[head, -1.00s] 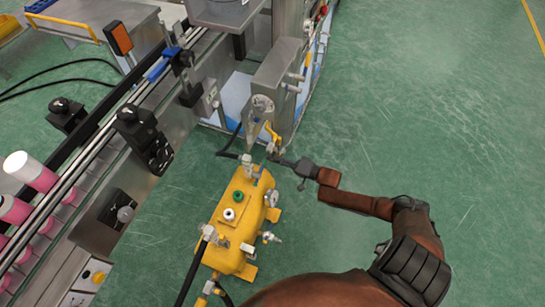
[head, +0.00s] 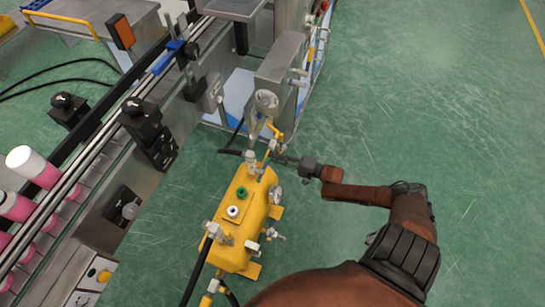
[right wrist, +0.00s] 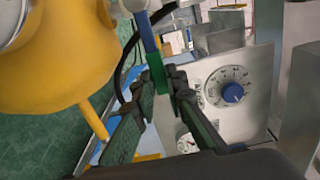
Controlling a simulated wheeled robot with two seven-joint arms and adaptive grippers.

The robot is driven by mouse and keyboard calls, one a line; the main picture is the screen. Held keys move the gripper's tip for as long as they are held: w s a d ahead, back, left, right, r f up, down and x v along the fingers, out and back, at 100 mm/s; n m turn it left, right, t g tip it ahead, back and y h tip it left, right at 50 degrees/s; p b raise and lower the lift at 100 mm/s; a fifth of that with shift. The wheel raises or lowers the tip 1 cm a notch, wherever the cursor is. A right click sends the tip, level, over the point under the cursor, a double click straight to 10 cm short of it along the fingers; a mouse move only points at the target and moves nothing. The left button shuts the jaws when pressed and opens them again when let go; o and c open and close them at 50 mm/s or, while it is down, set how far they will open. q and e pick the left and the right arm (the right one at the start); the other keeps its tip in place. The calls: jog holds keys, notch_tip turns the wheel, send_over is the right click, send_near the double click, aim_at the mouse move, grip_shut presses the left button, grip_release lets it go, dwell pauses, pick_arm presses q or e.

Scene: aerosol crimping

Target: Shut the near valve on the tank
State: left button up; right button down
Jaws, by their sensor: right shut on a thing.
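The yellow tank (head: 236,222) stands on the floor at the end of the conveyor. One metal valve (head: 216,234) is at its end nearer me, with a black hose. Another valve (head: 251,160) is at its far end. My right gripper (head: 279,158) reaches in from the right at that far end. In the right wrist view its fingers (right wrist: 167,88) are shut on a green handle (right wrist: 156,73) with a blue part above. The handle's link to the far valve is partly hidden. The yellow tank (right wrist: 60,55) fills the upper left there. My left gripper is not in view.
A yellow lever (head: 275,130) is just beyond my right gripper, by a grey metal cabinet (head: 277,70). A dial with a blue knob (right wrist: 232,92) is close beyond the fingers. The green floor at right is clear.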

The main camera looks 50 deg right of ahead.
jog(key=c, duration=1.9)
grip_release()
jog(key=shift+f, duration=0.1)
jog(key=shift+c, duration=0.2)
jog(key=v, duration=1.2)
